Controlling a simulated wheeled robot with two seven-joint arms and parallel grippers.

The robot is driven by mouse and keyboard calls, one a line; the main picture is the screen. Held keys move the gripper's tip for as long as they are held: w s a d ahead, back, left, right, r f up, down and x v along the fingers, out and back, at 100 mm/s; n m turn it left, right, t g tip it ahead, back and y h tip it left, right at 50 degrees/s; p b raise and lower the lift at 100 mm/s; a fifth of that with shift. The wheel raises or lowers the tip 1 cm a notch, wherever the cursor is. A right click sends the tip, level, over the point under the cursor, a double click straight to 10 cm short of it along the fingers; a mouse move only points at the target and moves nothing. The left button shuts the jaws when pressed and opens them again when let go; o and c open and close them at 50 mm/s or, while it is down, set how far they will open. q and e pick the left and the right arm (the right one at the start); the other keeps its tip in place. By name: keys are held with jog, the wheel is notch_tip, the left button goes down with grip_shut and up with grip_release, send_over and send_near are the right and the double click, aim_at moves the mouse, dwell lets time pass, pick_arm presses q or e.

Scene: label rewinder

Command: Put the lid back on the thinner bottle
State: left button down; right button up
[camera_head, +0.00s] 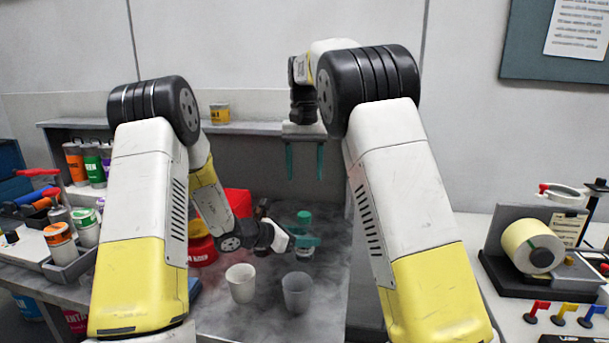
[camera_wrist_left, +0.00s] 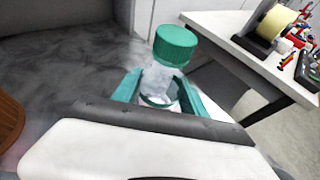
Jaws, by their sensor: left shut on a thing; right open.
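The thinner bottle (camera_wrist_left: 160,82) is clear with a green lid (camera_wrist_left: 175,46) at its top in the left wrist view. Whether the lid is fully seated cannot be told. The lid also shows in the head view (camera_head: 304,217), with little of the bottle visible below it. My left gripper (camera_head: 306,241) is shut on the bottle, with its teal fingers on either side of the body below the lid. My right gripper (camera_head: 305,172) is open and empty, pointing down, above and behind the bottle.
A white cup (camera_head: 241,284) and a grey cup (camera_head: 297,293) stand in front of the bottle. Red containers (camera_head: 201,249) are left of it. A label rewinder (camera_head: 533,248) is on the right table. Paint tins (camera_head: 60,241) stand at left. The grey bench right of the cups is clear.

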aim_at(296, 235)
pick_arm(q)
jog(key=c, duration=0.5)
grip_release()
jog(key=v, duration=0.7)
jog(key=shift+s+a+r, duration=0.15)
jog(key=shift+s+a, duration=0.05)
jog(key=shift+a, duration=0.1)
